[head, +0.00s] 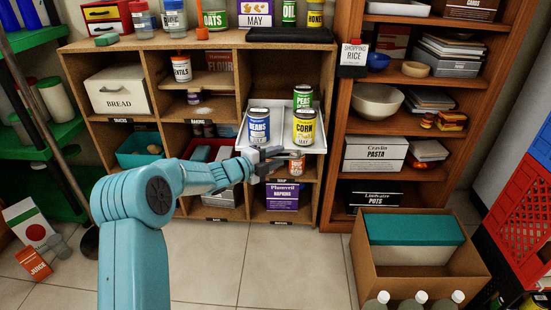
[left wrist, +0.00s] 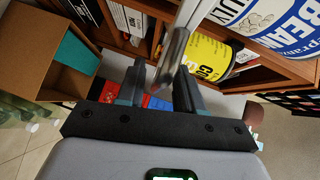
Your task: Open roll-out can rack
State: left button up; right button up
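The can rack (head: 243,137) is a white tray in the right-hand column of the wooden shelf unit, standing out past the shelf front. On it are a blue beans can (head: 259,127), a yellow corn can (head: 299,128) and a green peas can (head: 303,97). My left gripper (head: 276,157) is at the tray's front edge. In the left wrist view its fingers (left wrist: 160,80) are apart, with a grey metal bar (left wrist: 178,45) at their tips; I cannot tell whether they touch it. The corn can (left wrist: 210,56) and beans can (left wrist: 290,25) show beyond. My right gripper is not in view.
Below the rack are an orange soup can (head: 297,166) and a purple napkins box (head: 283,197). An open cardboard box (head: 372,280) stands on the floor at right, with bottles before it. A brown bookcase (head: 333,170) adjoins on the right.

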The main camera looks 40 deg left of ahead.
pick_arm(q)
jog(key=p+v, duration=0.3)
jog(key=v, duration=1.3)
jog(key=shift+p, duration=0.4)
jog(key=shift+s, duration=0.15)
